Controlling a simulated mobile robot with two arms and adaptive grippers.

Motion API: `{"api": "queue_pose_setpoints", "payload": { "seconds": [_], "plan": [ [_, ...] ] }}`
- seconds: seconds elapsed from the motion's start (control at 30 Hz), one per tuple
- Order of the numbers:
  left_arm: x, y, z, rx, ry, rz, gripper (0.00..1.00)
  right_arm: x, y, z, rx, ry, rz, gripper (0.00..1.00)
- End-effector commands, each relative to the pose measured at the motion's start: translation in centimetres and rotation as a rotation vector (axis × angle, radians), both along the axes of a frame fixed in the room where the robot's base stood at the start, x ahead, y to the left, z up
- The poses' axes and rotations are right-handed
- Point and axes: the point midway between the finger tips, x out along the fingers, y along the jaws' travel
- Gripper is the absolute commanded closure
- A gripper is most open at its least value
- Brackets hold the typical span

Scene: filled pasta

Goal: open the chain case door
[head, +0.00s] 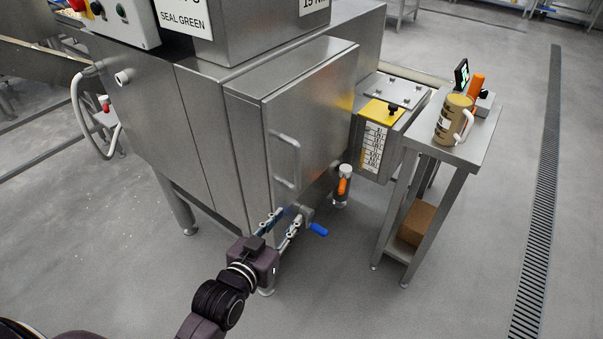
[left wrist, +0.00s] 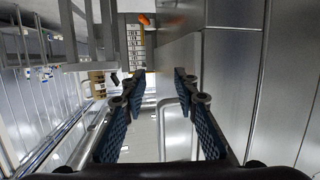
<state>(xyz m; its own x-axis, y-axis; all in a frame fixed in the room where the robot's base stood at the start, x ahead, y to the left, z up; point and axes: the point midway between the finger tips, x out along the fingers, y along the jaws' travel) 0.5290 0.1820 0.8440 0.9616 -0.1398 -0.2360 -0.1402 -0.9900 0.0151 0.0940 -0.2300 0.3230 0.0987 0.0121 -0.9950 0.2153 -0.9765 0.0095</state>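The chain case door (head: 325,105) is a flat stainless steel panel on the machine's box and looks shut. It carries a bar handle (head: 284,160), upright along its left part. My left gripper (head: 287,217) is just below the handle, near the bottom of the case, with its fingers apart and nothing visible between them. In the left wrist view the fingers (left wrist: 158,86) are spread, and a bent metal tube that looks like the handle (left wrist: 163,122) shows between and beyond them. I cannot tell whether the gripper touches anything. My right gripper is not in view.
A blue-handled crank (head: 318,229) sits beside my left gripper. An orange-marked fitting (head: 343,186) is below the door. The front floor is clear.

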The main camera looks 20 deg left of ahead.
Motion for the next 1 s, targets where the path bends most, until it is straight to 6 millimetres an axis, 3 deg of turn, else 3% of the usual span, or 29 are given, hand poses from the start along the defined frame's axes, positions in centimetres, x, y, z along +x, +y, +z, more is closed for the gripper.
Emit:
{"api": "queue_pose_setpoints", "payload": {
  "seconds": [0.5,0.67,1.0],
  "plan": [
    [-1.1,0.0,11.7,-0.025,-0.227,-0.007,0.72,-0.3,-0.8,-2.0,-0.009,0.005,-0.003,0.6],
    [-0.2,-0.1,12.6,-0.028,-0.242,-0.008,0.72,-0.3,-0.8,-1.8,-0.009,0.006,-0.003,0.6],
    [4.8,-0.9,12.5,-0.028,-0.239,-0.008,0.72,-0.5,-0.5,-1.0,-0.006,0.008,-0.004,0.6]
  ]
}}
